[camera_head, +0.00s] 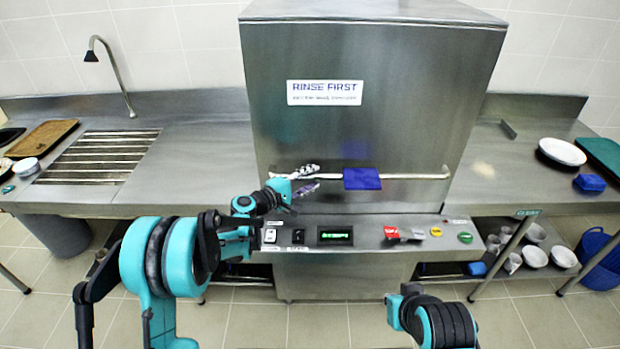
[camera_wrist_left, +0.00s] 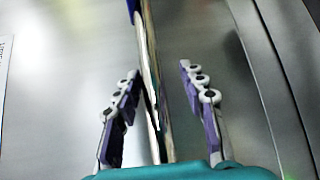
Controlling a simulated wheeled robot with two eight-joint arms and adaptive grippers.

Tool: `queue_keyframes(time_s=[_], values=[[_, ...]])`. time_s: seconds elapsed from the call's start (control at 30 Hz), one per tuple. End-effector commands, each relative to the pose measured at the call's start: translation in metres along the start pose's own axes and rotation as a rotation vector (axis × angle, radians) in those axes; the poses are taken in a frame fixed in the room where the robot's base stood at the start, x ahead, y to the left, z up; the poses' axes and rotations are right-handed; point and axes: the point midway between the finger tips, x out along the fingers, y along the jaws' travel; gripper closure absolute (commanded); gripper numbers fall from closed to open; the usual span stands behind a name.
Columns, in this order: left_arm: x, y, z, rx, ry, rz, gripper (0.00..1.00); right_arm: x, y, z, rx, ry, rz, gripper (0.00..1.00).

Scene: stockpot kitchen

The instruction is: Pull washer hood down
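The steel washer hood (camera_head: 370,100) stands at the middle of the head view, with a "RINSE FIRST" label on its front. Its horizontal bar handle (camera_head: 415,177) runs along the lower front edge and carries a blue block (camera_head: 362,179) at its middle. My left gripper (camera_head: 314,178) is at the left part of the handle. In the left wrist view, the fingers of my left gripper (camera_wrist_left: 160,80) are apart, with the handle (camera_wrist_left: 150,70) passing between them. A gap shows on the right side; contact on the left side is unclear. My right gripper is not visible.
A control panel (camera_head: 370,235) with a green display and coloured buttons lies below the hood. A sink (camera_head: 100,155) with a faucet (camera_head: 115,70) is at left. At right are a white plate (camera_head: 562,152), a blue item (camera_head: 590,183) and a green tray (camera_head: 603,155).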

Motion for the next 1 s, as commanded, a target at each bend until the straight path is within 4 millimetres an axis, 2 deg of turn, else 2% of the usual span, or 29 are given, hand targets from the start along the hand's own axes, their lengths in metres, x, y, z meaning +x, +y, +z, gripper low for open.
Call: queue_keyframes(time_s=[0.17,0.27,0.7,0.83,1.0], values=[[-0.001,0.001,-0.001,-0.001,0.002,0.002,0.59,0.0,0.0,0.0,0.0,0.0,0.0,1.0],[-0.009,0.002,-0.002,-0.002,0.004,0.002,0.59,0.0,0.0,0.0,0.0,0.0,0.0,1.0],[-0.097,0.001,-0.001,-0.001,0.003,0.002,0.59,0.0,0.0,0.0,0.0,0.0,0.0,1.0],[-0.113,0.0,0.0,-0.001,0.002,0.001,0.59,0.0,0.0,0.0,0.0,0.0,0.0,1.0],[-0.12,0.0,0.0,-0.001,0.001,0.001,0.59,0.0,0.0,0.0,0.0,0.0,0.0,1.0]])
